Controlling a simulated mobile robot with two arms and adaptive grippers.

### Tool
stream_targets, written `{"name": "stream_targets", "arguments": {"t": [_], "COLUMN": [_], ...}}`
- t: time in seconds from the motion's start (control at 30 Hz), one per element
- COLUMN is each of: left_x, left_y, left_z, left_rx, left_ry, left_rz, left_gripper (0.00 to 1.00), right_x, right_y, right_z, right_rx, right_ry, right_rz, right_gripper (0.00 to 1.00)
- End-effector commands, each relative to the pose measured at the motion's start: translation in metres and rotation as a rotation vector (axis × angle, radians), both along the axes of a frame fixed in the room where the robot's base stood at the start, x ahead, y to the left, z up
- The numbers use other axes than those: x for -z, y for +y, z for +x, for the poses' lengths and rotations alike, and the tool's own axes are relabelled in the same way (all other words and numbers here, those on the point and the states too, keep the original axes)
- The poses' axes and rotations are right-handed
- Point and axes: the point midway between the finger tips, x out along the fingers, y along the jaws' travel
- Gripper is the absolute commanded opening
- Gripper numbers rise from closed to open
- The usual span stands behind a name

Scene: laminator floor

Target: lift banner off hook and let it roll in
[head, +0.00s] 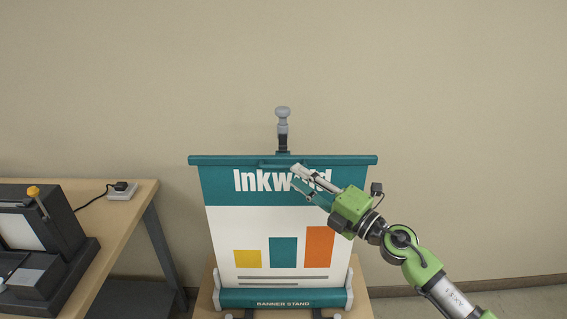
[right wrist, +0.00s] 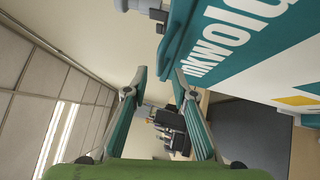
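The banner (head: 222,225) is pulled up, with a teal headed top, white middle and coloured bars. Its teal top rail (head: 345,160) is at the grey-knobbed hook post (head: 282,128); the exact contact is too small to tell. A small teal handle (head: 268,164) sits at the rail's middle. My right gripper (head: 297,181) is in front of the banner's lettering, its tips close to the handle. My left gripper is not in view.
The banner stand base (head: 282,298) rests on a wooden surface (head: 358,300) below. At left, a wooden table (head: 135,200) holds a dark machine (head: 45,240) with a yellow knob and a power socket (head: 123,191). The wall behind is bare, and the right side is open.

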Motion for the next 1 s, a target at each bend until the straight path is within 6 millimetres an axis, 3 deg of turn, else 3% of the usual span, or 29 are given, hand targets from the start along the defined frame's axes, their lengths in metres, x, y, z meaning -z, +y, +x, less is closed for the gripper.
{"name": "stream_targets", "arguments": {"t": [0.3, 0.73, 0.83, 1.0], "left_x": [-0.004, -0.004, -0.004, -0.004], "left_y": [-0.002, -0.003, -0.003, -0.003], "left_z": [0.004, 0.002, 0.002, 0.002], "left_rx": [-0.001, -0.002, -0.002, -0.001], "left_ry": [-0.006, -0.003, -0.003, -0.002], "left_rz": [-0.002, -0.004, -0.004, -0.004], "left_gripper": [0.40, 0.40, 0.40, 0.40], "right_x": [-0.007, -0.008, -0.008, -0.008], "right_y": [0.038, 0.044, 0.044, 0.044], "right_z": [0.037, 0.044, 0.044, 0.044], "right_rx": [0.000, 0.001, 0.001, 0.001], "right_ry": [0.001, 0.001, 0.001, 0.001], "right_rz": [0.004, 0.001, 0.002, 0.002], "right_gripper": [0.25, 0.25, 0.01, 0.00]}}
